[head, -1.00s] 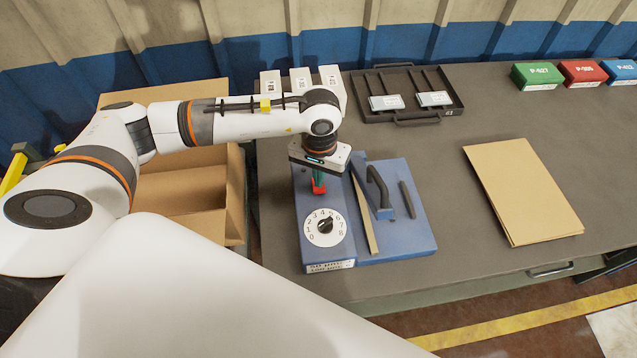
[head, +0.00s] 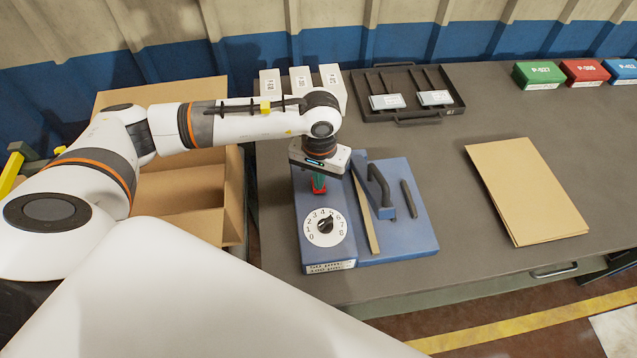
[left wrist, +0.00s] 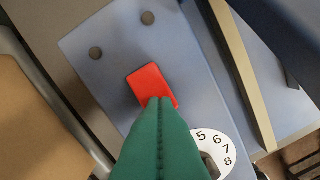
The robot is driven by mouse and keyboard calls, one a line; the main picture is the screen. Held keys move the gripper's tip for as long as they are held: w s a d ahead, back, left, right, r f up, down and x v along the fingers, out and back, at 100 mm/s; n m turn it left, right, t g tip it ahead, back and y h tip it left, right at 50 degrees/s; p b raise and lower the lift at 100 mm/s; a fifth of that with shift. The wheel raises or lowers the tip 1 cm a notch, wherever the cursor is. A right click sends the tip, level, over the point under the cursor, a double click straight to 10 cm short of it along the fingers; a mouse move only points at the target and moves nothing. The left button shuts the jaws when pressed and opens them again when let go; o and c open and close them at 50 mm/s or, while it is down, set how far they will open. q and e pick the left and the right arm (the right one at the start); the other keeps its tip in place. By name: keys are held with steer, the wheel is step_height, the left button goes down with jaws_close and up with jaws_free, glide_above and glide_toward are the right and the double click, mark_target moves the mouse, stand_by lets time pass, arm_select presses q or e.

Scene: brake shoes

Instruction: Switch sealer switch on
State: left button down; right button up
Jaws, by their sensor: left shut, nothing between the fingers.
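The sealer is a blue machine (head: 420,236) on the bench, with a white numbered dial (head: 325,228) on its left block. Its red switch (left wrist: 148,84) sits on the blue top, and in the head view it is mostly hidden behind the fingers. My left gripper (left wrist: 160,103) points down at the switch with its green fingers shut and empty. The fingertips overlap the switch's near edge in the left wrist view; I cannot tell whether they press on it. The gripper also shows above the block in the head view (head: 318,188). My right gripper is out of view.
The sealer's handle (head: 379,188) rises right of the switch. A black tray (head: 440,112), white boxes (head: 300,80) and a brown folder (head: 527,190) lie on the bench. A cardboard box (head: 190,205) stands at left. The bench between sealer and folder is clear.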

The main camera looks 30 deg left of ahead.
arm_select(q)
steer(key=shift+f+b, duration=0.3)
steer(key=shift+f, duration=0.05)
steer(key=shift+s+r, duration=0.1)
steer(key=shift+w+r+p, duration=0.2)
steer(key=shift+r+p, duration=0.25)
steer(key=shift+r, duration=0.35)
steer(key=shift+s+r+p, duration=0.1)
steer(key=shift+r+p, duration=0.8)
steer(key=shift+r, duration=1.75)
